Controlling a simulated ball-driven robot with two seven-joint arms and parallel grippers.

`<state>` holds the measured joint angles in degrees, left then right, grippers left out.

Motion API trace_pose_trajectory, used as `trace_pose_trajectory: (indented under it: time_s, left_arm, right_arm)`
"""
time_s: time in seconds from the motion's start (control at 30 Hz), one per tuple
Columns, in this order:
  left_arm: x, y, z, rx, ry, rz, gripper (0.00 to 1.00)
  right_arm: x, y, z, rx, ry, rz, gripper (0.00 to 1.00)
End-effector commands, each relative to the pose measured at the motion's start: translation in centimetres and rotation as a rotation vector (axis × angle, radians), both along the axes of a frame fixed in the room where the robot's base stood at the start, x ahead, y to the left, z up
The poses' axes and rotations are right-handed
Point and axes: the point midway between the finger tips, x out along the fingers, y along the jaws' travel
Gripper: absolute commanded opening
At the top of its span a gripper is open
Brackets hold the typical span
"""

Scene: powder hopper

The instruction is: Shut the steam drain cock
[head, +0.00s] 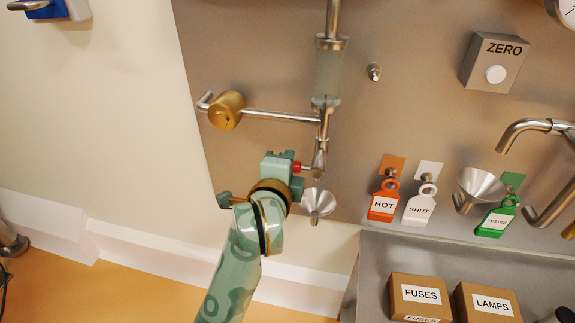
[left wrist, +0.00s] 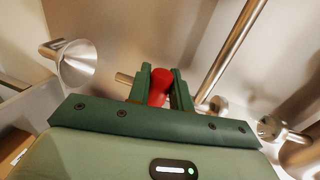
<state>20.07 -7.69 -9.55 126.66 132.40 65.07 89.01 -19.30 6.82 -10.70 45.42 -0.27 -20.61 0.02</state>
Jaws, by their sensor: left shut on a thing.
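The drain cock (head: 319,171) sits at the lower end of the vertical steel pipe on the panel. Its red handle (head: 298,167) points left from the pipe, roughly crosswise to it; my gripper hides part of it. My left gripper (head: 292,168) reaches up from below and is shut on this handle. In the left wrist view the red handle (left wrist: 160,86) stands between the two green fingers of the left gripper (left wrist: 161,90). My right gripper is not in view.
A small steel funnel (head: 318,203) is just below the cock. A brass valve (head: 226,110) sits on the side pipe at upper left. HOT (head: 383,206), SHUT (head: 420,208) and green (head: 495,220) tags hang at right. FUSES (head: 421,295) and LAMPS (head: 490,302) boxes stand on the bench.

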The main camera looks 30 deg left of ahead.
Motion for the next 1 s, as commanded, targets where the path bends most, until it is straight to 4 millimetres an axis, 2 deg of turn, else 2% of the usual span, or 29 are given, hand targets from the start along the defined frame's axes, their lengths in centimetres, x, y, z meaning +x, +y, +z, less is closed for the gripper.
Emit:
trace_pose_trajectory:
  time_s: [0.27,0.3,0.33,0.83,1.0]
  left_arm:
    - [0.0,0.0,-0.2,-0.006,0.005,0.000,0.00]
    - [0.0,0.0,-0.2,-0.007,0.006,0.000,0.32]
    - [0.0,0.0,-0.2,-0.007,0.006,0.000,0.40]
    - [0.0,0.0,0.0,-0.002,0.002,-0.001,0.40]
    - [-0.1,0.0,0.9,0.056,0.011,-0.001,0.40]
  right_arm:
    - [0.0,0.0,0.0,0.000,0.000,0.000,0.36]
    - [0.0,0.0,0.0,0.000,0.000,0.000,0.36]
    - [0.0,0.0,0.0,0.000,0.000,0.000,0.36]
    - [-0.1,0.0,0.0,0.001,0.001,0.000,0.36]
    - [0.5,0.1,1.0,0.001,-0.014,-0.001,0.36]
